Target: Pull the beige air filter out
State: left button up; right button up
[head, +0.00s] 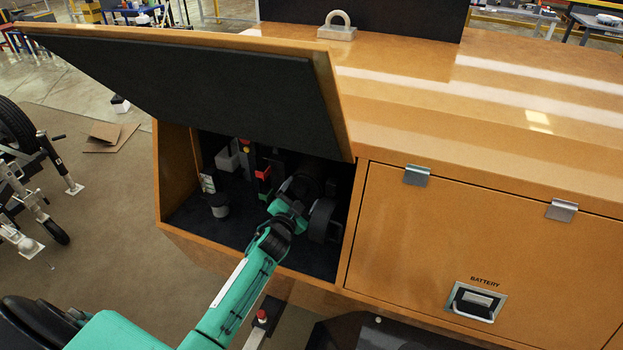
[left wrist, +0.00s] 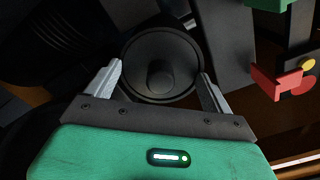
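I cannot make out any beige air filter in either view. In the left wrist view, a dark round part with a raised round hub (left wrist: 161,75) faces my left gripper (left wrist: 159,69). The gripper's two grey fingers are apart, one on each side of this part's lower half. I cannot tell whether they touch it. In the head view, my left gripper (head: 289,197) reaches into the open compartment, among dark round parts. Its fingertips are hard to see there. A dark cylinder (head: 321,219) is just to its right. My right gripper is not in view.
The raised orange door (head: 200,90) hangs over the compartment (head: 213,231). Inside, left of my gripper, are a small grey-topped cylinder (head: 218,205) and a red part (head: 263,173), also at right in the wrist view (left wrist: 275,83). A closed battery panel (head: 430,235) is on the right.

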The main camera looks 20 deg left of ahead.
pick_arm(q)
jog(key=shift+s, duration=0.35)
dwell(0.4)
jog(key=shift+s+d+p, duration=0.15)
jog(key=shift+s+p, duration=0.55)
jog(key=shift+s, duration=1.3)
jog(key=s+p, duration=0.2)
jog(key=s, duration=0.8)
jog(key=shift+s+d, duration=0.25)
jog(key=shift+s, duration=0.1)
dwell(0.4)
dwell(0.6)
